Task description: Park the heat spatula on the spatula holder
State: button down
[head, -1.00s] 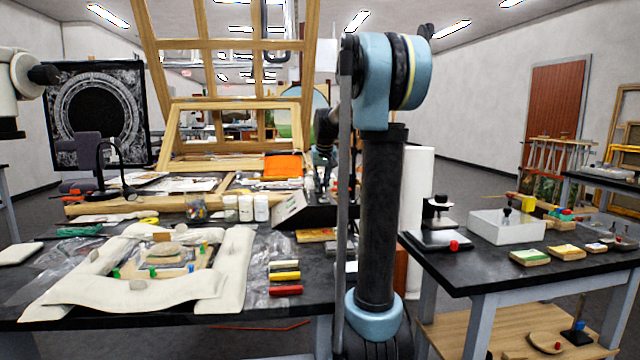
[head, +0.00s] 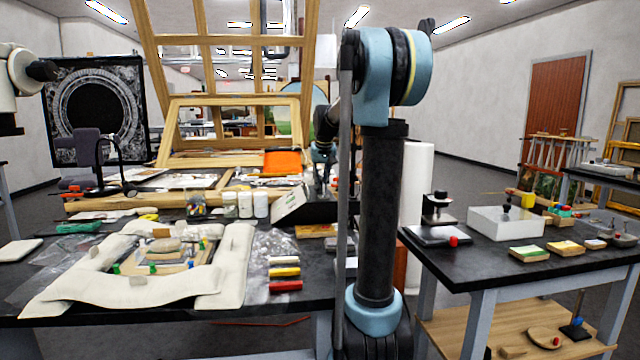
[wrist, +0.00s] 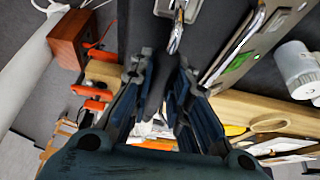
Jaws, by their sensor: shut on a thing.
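In the wrist view my gripper (wrist: 162,72) is shut on the dark handle of the heat spatula (wrist: 158,88). The spatula's shiny metal end (wrist: 178,32) points toward the top of the picture. A pale metal fitting (wrist: 183,8) lies at the top edge, right by the spatula's metal end; it may be the spatula holder. I cannot tell whether the two touch. In the head view my gripper is mostly hidden behind my own arm, above the back of the dark bench near a white sloped box (head: 291,205).
Several jars (head: 245,205) and coloured sticks (head: 285,272) are on the bench (head: 130,312). Padded white rolls (head: 235,270) surround a fragment at left. A brown box (wrist: 75,38) shows in the wrist view.

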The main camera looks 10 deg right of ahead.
jog(key=c, duration=1.8)
grip_release()
jog(key=shift+o, duration=0.4)
jog(key=o, duration=0.4)
jog(key=shift+o, duration=0.2)
jog(key=shift+r, duration=3.55)
